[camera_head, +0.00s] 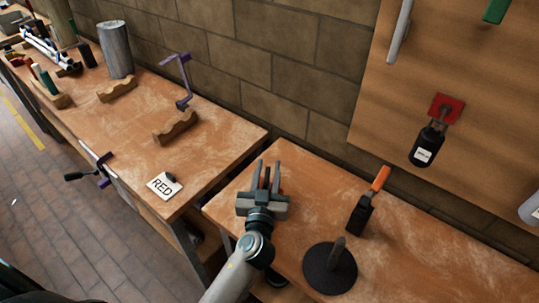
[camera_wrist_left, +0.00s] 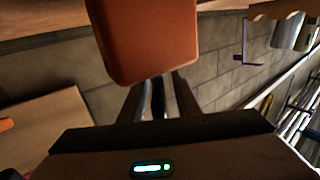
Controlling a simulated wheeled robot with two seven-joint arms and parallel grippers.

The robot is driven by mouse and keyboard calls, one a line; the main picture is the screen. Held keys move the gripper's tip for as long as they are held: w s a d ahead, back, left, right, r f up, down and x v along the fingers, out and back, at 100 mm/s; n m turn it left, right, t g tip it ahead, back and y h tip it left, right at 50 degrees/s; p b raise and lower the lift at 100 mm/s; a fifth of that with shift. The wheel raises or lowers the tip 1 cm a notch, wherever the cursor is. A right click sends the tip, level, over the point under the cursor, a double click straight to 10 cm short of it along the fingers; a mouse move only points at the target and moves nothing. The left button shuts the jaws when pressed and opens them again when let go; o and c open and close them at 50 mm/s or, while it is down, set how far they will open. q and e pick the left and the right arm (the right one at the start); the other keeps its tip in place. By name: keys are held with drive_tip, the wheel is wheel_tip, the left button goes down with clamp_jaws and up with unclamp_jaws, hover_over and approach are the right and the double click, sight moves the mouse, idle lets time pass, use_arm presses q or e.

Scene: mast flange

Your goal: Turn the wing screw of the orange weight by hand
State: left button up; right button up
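A large orange block, which looks like the orange weight (camera_wrist_left: 145,38), fills the upper middle of the left wrist view, very close to the camera. It covers the tips of my left fingers there. In the head view, my left gripper (camera_head: 267,168) is above the near bench, its fingers pointing toward the wall and apart. Small orange-brown patches show at the fingers, but I cannot tell whether they are the weight. I cannot make out the wing screw or any contact with it. My right gripper is not in view.
A round black base with a post (camera_head: 330,268) and a black block with an orange handle (camera_head: 362,212) stand to the right on the near bench. A black bottle-like object (camera_head: 427,147) hangs on the wall board.

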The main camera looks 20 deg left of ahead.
use_arm(q)
drive_tip(key=shift+w, duration=0.35)
drive_tip(key=shift+r, duration=0.1)
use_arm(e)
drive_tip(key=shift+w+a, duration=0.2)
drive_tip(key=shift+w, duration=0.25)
use_arm(q)
drive_tip(key=shift+s, duration=0.1)
drive_tip(key=shift+c, duration=0.6)
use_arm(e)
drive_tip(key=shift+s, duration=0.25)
use_arm(q)
clamp_jaws()
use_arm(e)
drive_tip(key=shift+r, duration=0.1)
